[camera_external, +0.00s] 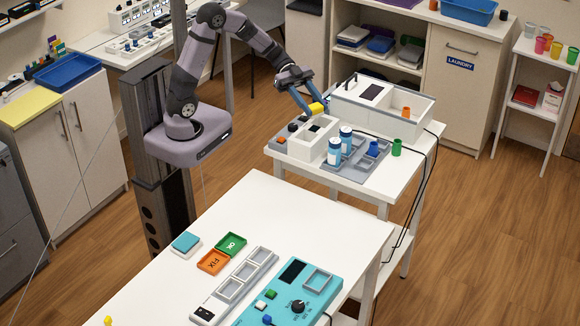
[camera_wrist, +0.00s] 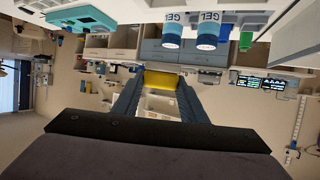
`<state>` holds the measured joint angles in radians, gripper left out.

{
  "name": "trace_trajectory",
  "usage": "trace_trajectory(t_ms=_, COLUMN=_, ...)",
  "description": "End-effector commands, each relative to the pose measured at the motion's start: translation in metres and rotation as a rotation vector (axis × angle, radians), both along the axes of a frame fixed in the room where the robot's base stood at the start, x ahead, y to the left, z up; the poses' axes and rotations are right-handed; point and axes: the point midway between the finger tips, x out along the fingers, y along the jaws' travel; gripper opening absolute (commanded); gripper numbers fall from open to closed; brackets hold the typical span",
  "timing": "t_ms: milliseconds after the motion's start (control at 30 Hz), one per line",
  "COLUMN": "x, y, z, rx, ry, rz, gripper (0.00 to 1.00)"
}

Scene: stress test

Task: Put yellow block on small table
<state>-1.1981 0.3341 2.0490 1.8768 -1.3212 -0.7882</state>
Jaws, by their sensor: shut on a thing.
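A yellow block (camera_external: 316,108) is held between the fingers of my gripper (camera_external: 308,106), which is shut on it. In the wrist view the yellow block (camera_wrist: 162,80) sits between the two dark blue fingers of my gripper (camera_wrist: 160,88). The block is at the back left of the smaller white table (camera_external: 345,180), by the white boxes. I cannot tell whether it touches anything there. Much of that table's top is covered by equipment.
Two blue-and-white GEL bottles (camera_external: 346,138), a grey tray (camera_external: 362,160), a white machine (camera_external: 370,110) and a green cup (camera_external: 397,147) crowd the smaller table. A larger white table (camera_external: 270,205) in front has bare room at its back. A narrow stand (camera_external: 545,48) with cups is at right.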

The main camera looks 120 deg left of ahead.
Motion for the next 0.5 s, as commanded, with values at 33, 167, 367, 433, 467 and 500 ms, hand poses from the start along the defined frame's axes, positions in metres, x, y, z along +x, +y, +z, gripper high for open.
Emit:
trace_trajectory(t_ms=33, x=-0.011, y=0.027, z=-0.001, rx=-0.001, ry=0.001, rz=0.055, gripper=0.17)
trace_trajectory(t_ms=167, x=-0.042, y=0.083, z=-0.001, rx=-0.001, ry=0.000, rz=0.171, gripper=0.17)
trace_trajectory(t_ms=367, x=-0.095, y=0.147, z=-0.004, rx=-0.001, ry=0.003, rz=0.321, gripper=0.17)
trace_trajectory(t_ms=433, x=-0.109, y=0.162, z=-0.004, rx=-0.001, ry=0.003, rz=0.356, gripper=0.17)
trace_trajectory(t_ms=467, x=-0.114, y=0.167, z=-0.004, rx=-0.001, ry=0.003, rz=0.368, gripper=0.17)
trace_trajectory(t_ms=500, x=-0.121, y=0.172, z=-0.005, rx=0.000, ry=0.003, rz=0.383, gripper=0.17)
